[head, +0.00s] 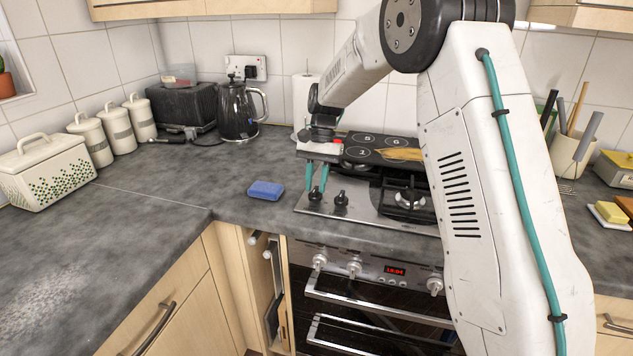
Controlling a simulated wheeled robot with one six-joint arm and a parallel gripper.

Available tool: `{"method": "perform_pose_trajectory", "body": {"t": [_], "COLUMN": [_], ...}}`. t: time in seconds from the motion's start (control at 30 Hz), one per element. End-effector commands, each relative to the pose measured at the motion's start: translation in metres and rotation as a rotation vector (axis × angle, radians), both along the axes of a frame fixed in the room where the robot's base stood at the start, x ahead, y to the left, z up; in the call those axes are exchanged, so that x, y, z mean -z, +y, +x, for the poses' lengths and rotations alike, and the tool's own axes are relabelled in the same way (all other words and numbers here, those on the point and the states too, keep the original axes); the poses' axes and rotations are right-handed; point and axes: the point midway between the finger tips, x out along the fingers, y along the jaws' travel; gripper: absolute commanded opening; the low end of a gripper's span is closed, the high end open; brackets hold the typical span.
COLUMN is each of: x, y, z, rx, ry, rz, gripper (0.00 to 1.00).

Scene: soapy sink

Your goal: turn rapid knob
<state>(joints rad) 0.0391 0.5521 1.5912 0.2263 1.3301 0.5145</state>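Two black knobs stand on the front left of the steel hob (372,214): a left knob (315,196) and a right knob (341,199). I cannot read any label, so I cannot tell which one is the rapid knob. My gripper (316,188) points down with its two teal fingers apart. The fingertips are right at the left knob, one to each side of its top. I cannot tell whether they touch it. My arm hides the right part of the hob and any knobs there.
A bare burner (409,199) lies to the right. A blue sponge (266,190) is left of the hob. The oven (372,290) has its own knobs below.

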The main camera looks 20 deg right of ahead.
Motion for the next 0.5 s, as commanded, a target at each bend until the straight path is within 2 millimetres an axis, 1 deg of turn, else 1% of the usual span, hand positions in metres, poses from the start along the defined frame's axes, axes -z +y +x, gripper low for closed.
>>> {"method": "perform_pose_trajectory", "body": {"t": [0.33,0.43,0.5], "x": [-0.002,-0.011,-0.021], "y": [0.0,-0.003,-0.005], "z": [0.0,0.004,0.007], "rx": [-0.001,-0.002,-0.001], "ry": [0.001,-0.002,-0.003], "rz": [0.0,-0.001,0.0], "gripper": [0.33,0.33,0.33]}}
